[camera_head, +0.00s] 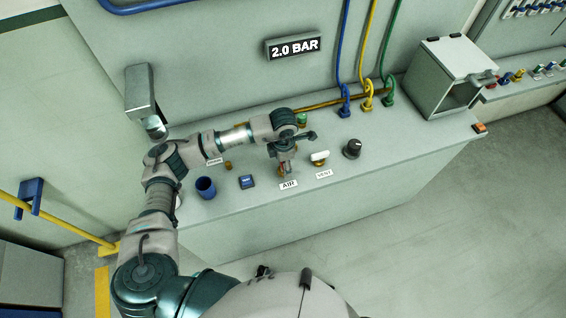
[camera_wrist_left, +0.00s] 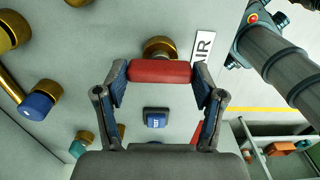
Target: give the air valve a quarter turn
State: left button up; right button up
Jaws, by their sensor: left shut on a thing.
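The air valve has a red bar handle (camera_wrist_left: 160,71) on a brass base (camera_wrist_left: 160,47), beside the AIR label (camera_wrist_left: 203,48) in the left wrist view. My left gripper (camera_wrist_left: 160,80) is shut on the red handle, one finger at each end of it. In the head view my left gripper (camera_head: 284,155) reaches down onto the bench behind the AIR label (camera_head: 288,184) and hides most of the valve. My right gripper is in neither view.
A white-handled vent valve (camera_head: 320,156) and a black knob (camera_head: 352,148) stand just right. A blue cup (camera_head: 205,187) and a blue button (camera_head: 247,182) are to the left. A display (camera_head: 294,46) reads 2.0 BAR. An open grey box (camera_head: 441,78) stands at right.

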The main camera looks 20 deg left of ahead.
pick_arm(q)
jog(key=shift+w+r, duration=0.2)
jog(key=o, duration=1)
jog(key=shift+c, duration=0.2)
jog(key=shift+o, duration=0.9)
jog(key=shift+f, duration=0.1)
notch_tip(320, 180, up, 12)
jog(key=shift+f, duration=0.1)
